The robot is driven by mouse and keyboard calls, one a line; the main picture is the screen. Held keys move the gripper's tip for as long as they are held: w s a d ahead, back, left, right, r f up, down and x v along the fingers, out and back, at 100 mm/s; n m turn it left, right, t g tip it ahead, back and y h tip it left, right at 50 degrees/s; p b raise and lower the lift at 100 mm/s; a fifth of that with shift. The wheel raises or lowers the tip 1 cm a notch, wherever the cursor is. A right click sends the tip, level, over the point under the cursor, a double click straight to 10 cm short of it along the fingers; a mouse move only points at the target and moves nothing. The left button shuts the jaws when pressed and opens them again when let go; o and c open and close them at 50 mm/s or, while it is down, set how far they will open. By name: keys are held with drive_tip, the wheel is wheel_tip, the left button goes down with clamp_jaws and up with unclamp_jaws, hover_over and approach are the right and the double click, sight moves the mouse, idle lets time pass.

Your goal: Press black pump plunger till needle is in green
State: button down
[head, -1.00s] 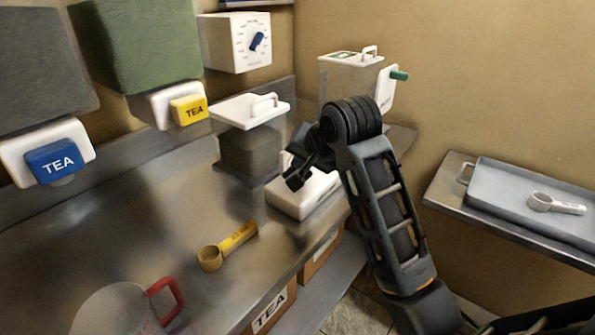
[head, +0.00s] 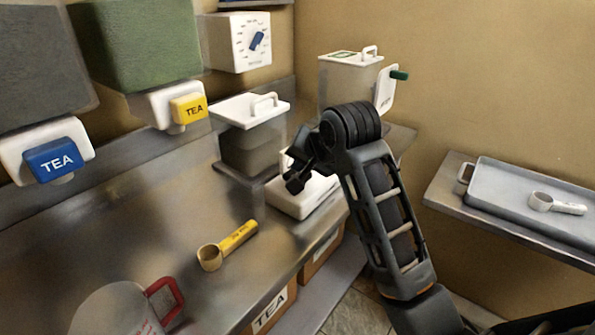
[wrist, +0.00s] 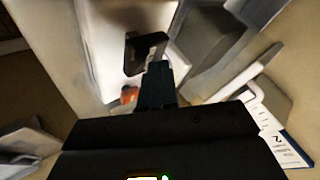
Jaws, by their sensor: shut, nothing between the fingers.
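In the head view my gripper (head: 293,185) is shut and empty, pointing down over a low white box (head: 310,196) on the steel counter. My arm covers part of this box. In the wrist view my closed fingertips (wrist: 158,72) are at or close to a dark, block-like piece (wrist: 138,52) on a pale surface. It may be the black plunger, but I cannot tell for sure, nor whether the fingers touch it. A small orange-red patch (wrist: 130,95) shows beside the fingers. No gauge needle or green zone can be made out in either view.
A lidded clear container (head: 252,135) stands just left of my gripper, and another (head: 348,80) behind my arm. A yellow scoop (head: 228,246) and a red-handled jug (head: 120,308) are on the counter (head: 130,235). A grey tray (head: 530,185) is on the right shelf.

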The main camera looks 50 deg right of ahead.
drive_tip(key=shift+f+b, duration=0.3)
drive_tip(key=shift+f, duration=0.9)
idle(0.8)
drive_tip(key=shift+r, duration=0.1)
drive_tip(key=shift+r+p, duration=2)
drive_tip(key=shift+p, duration=0.45)
wheel_tip(320, 180, up, 3)
drive_tip(key=p, duration=0.3)
drive_tip(key=shift+r+p, duration=0.5)
drive_tip(key=shift+r, duration=0.5)
idle(1.1)
